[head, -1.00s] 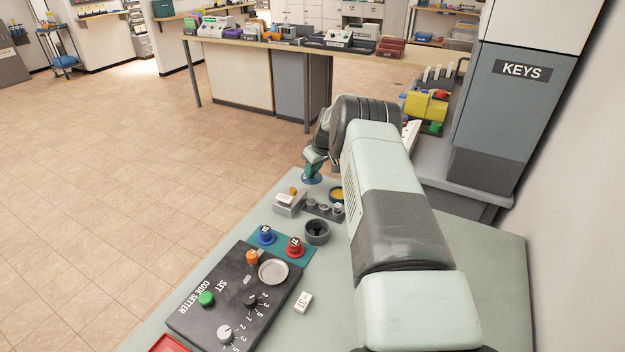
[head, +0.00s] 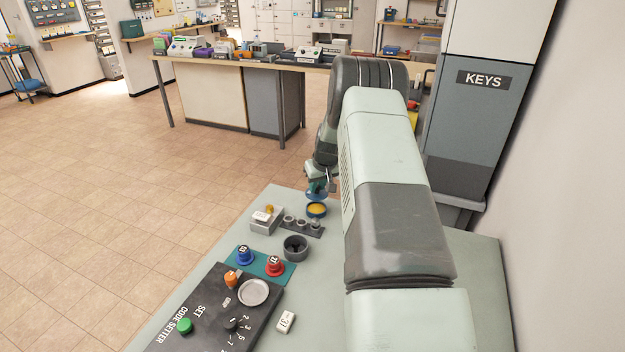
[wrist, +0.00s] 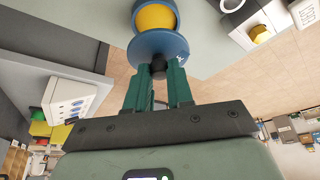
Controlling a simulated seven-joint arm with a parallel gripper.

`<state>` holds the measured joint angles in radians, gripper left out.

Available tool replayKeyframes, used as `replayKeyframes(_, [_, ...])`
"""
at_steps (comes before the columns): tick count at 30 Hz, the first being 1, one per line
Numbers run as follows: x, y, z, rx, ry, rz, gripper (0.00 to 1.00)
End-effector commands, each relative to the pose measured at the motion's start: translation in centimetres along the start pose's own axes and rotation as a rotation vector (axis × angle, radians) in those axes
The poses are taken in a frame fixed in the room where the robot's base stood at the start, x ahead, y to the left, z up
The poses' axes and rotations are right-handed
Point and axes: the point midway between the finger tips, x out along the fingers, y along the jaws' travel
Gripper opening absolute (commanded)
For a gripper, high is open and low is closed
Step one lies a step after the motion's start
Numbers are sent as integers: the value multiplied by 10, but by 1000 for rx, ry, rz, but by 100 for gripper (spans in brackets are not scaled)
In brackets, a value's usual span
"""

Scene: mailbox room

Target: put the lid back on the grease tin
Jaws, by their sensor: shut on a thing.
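My gripper (head: 317,186) is shut on the dark knob (wrist: 158,70) of the blue lid (wrist: 150,45), which also shows in the head view (head: 315,195). The blue grease tin (head: 316,214) stands open on the bench, with yellow grease (wrist: 156,17) inside. In the head view the lid is just behind and above the tin, apart from it. In the wrist view the lid's disc overlaps the near edge of the tin (wrist: 176,10). The exact height gap cannot be told.
Left of the tin are a grey block with a yellow knob (head: 265,219) and a dark strip of small parts (head: 303,226). A dark round cup (head: 295,248) stands nearer. The grey key cabinet (head: 475,130) rises at right.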

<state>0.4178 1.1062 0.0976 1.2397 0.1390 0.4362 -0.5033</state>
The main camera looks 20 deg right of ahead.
Motion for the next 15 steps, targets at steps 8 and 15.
replayKeyframes(8, [26,0,11,-2,-1,-1,0])
replayKeyframes(15, [42,0,17,-2,0,-1,0])
